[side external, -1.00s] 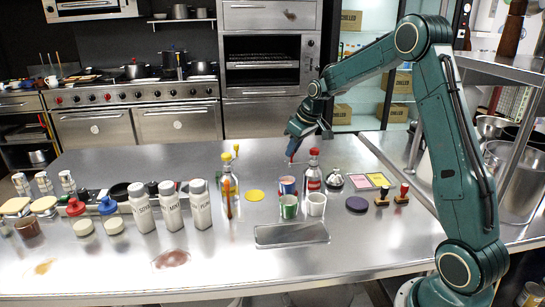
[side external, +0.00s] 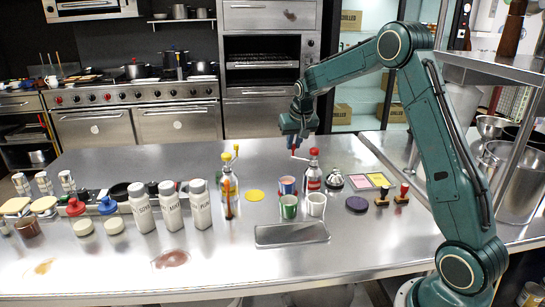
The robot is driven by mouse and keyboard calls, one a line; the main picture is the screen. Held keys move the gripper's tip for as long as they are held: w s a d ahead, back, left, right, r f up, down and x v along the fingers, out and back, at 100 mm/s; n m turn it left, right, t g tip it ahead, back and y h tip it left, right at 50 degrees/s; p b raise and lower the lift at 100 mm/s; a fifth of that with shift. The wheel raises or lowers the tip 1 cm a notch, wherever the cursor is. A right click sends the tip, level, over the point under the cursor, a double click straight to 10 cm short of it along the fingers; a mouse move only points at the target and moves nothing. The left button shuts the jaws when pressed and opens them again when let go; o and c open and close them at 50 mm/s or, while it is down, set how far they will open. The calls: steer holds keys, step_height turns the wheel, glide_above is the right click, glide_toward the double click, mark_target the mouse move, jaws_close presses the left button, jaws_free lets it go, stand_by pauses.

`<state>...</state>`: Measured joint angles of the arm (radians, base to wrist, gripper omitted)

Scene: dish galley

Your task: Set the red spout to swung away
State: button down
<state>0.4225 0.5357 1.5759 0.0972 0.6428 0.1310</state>
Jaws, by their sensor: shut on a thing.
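The red spout (side external: 301,157) sticks out to the left from the red cap of a clear bottle (side external: 313,176) with a red and white label, standing upright on the steel counter. The spout's outer end carries a small red knob. My gripper (side external: 294,144) is over that end, left of the cap and a little above it, pointing down and shut on the spout's knob. The fingertips are small and dark here, so the exact contact is hard to see.
A second bottle with a yellow spout (side external: 227,157) stands to the left. Between the bottles are a yellow disc (side external: 256,195) and cans (side external: 288,207). A bell (side external: 334,181) stands right of the red-capped bottle. A tray (side external: 291,234) lies in front. The counter behind is clear.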

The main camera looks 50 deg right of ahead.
steer(key=shift+d+r+m+g+h, duration=0.1)
steer(key=shift+d+m+g+h, duration=0.2)
steer(key=shift+d+m, duration=0.5)
steer(key=shift+d+f+m+g+h, duration=0.1)
steer(key=shift+d+m+g+h, duration=0.2)
steer(key=shift+m, duration=0.9)
steer(key=shift+d+r+m+g+h, duration=0.1)
steer(key=shift+d+m+g+h, duration=0.15)
steer(key=shift+d+m, duration=0.6)
steer(key=shift+s+a, duration=0.1)
steer(key=shift+a, duration=0.05)
steer(key=c, duration=1.4)
jaws_free()
steer(key=shift+a, duration=0.1)
steer(key=v, duration=1.3)
steer(key=shift+r, duration=0.4)
steer(key=shift+s+a, duration=0.1)
